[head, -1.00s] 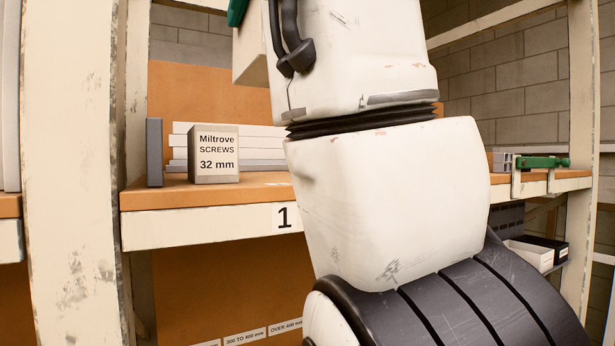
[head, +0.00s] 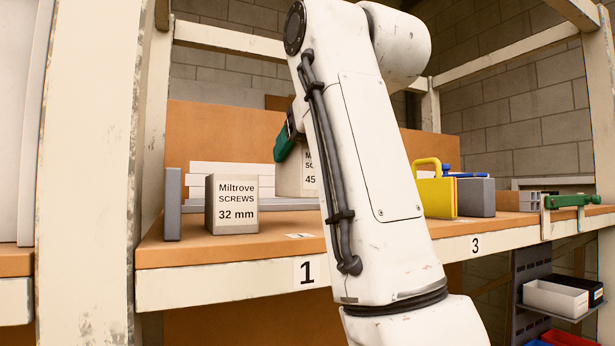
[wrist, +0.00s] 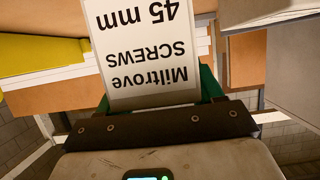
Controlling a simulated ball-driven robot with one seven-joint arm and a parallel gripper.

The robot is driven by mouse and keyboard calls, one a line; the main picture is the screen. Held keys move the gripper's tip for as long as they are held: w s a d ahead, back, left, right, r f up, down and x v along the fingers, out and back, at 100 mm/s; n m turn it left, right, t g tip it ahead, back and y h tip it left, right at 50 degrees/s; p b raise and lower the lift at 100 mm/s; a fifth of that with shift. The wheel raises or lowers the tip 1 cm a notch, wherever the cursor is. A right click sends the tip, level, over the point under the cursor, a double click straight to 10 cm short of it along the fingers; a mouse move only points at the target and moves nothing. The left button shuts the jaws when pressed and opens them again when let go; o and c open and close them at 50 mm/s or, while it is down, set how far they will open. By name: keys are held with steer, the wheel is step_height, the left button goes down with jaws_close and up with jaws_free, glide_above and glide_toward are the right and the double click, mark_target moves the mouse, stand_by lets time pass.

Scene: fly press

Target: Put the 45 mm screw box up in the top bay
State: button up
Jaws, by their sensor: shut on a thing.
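The 45 mm screw box (head: 291,176) is a pale box partly hidden behind my arm in the head view, just above or at the shelf level of the bay marked 1. In the wrist view the box (wrist: 148,45) appears upside down, with its "Miltrove SCREWS 45 mm" label facing the camera. My gripper is shut on it, with a green finger (wrist: 208,84) beside the box. Whether the box touches the shelf cannot be told.
The 32 mm screw box (head: 232,205) stands on the shelf (head: 190,251) to the left, before stacked white boards (head: 224,169). A yellow case (head: 436,197) and a grey box (head: 474,197) stand to the right. A green clamp (head: 572,200) sits at the shelf's right edge.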

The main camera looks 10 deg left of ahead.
mark_target(306, 178)
steer(key=shift+w+f, duration=0.25)
steer(key=shift+f, duration=0.05)
steer(key=shift+w+f, duration=0.15)
steer(key=shift+f, duration=0.75)
steer(key=shift+w+f, duration=0.1)
steer(key=shift+f, duration=0.8)
steer(key=shift+f, duration=0.15)
steer(key=o, duration=1.4)
